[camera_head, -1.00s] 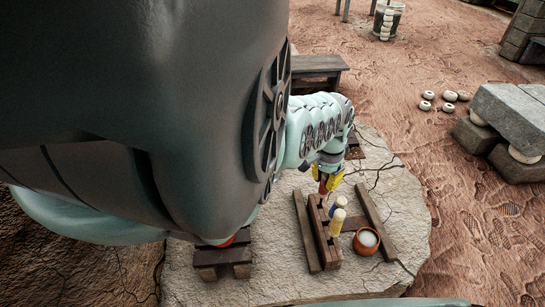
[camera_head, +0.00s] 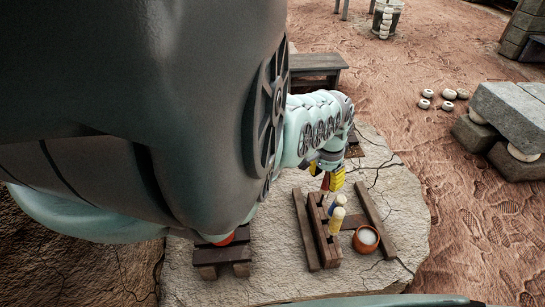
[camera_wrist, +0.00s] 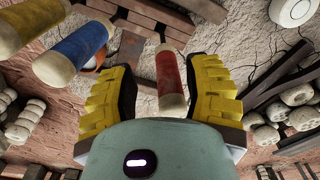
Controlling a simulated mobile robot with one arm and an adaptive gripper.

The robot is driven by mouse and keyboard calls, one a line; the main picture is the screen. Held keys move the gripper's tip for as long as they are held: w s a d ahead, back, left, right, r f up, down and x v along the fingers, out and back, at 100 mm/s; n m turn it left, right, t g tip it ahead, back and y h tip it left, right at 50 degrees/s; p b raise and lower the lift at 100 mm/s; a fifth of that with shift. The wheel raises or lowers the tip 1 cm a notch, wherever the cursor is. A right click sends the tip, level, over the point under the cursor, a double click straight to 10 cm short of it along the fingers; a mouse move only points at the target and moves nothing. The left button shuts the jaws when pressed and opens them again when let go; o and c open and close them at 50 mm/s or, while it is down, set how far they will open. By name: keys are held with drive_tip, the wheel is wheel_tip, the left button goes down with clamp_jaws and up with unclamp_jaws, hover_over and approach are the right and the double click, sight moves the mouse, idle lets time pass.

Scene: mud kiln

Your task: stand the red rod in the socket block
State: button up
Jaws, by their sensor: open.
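The red rod (camera_wrist: 170,75) has a pale near end and stands between the two yellow fingers of my gripper (camera_wrist: 164,85), with a gap on both sides. Its far end meets dark wood in the wrist view and appears seated in the socket block (camera_head: 321,240); the exact seat is hidden. In the head view my gripper (camera_head: 328,182) is open at the block's far end and partly hides the red rod (camera_head: 325,198). A blue rod (camera_wrist: 82,47) and a yellow rod (camera_wrist: 22,22) stand beside it in the block.
An orange pot (camera_head: 366,247) with pale contents stands right of the block. Loose planks (camera_head: 375,220) lie around it on the stone slab (camera_head: 400,195). A small wooden stand (camera_head: 222,257) is at left, a bench (camera_head: 320,63) behind. Pale rings and stone blocks (camera_head: 512,115) lie to the right.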

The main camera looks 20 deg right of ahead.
wheel_tip(320, 180, up, 12)
drive_tip(key=shift+a, duration=0.3)
idle(0.7)
